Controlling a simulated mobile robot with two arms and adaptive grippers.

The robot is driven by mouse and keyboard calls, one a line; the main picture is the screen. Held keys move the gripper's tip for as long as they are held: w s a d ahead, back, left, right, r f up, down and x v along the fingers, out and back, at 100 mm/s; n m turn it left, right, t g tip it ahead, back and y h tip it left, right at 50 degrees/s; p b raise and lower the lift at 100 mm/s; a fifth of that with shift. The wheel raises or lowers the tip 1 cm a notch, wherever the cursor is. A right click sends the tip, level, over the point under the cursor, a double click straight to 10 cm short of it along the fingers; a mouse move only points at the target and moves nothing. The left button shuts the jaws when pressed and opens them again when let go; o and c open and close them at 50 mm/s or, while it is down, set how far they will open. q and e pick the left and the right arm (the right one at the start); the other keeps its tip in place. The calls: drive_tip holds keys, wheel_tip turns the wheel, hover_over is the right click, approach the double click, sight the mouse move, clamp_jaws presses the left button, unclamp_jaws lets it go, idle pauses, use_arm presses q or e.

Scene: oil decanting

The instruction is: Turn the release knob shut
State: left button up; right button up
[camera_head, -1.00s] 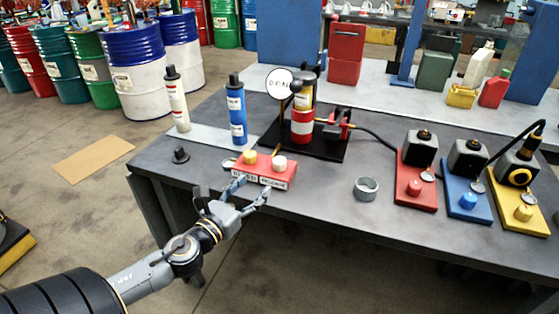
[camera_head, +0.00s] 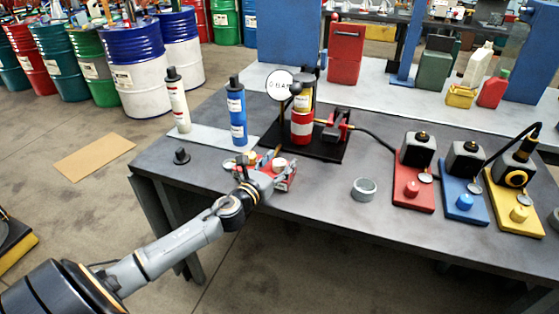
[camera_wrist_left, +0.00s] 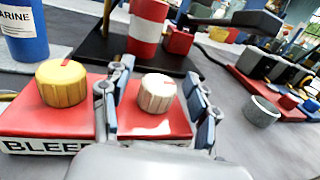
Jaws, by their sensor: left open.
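A red block (camera_wrist_left: 30,112) with two round knobs sits near the front edge of the grey table. Its left knob is yellow (camera_wrist_left: 62,84), above a label that begins "BLEE". Its right knob is white and ribbed (camera_wrist_left: 157,92); the label below it is hidden by my gripper. In the head view my left gripper (camera_head: 271,172) covers much of the block. In the wrist view its open fingers (camera_wrist_left: 157,105) stand on either side of the white knob, with the left finger between the two knobs. I cannot tell whether they touch the white knob. My right gripper is not in view.
A blue bottle (camera_head: 237,112) and a white bottle (camera_head: 177,102) stand behind the block. A black stand (camera_head: 325,150) holds a red-and-white cylinder (camera_head: 302,127) and a gauge (camera_head: 280,84). A grey ring (camera_head: 364,189) lies to the right, with clear table around it.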

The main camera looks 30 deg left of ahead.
use_arm(q)
drive_tip(key=shift+w, duration=0.1)
drive_tip(key=shift+c, duration=0.5)
drive_tip(key=c, duration=1.1)
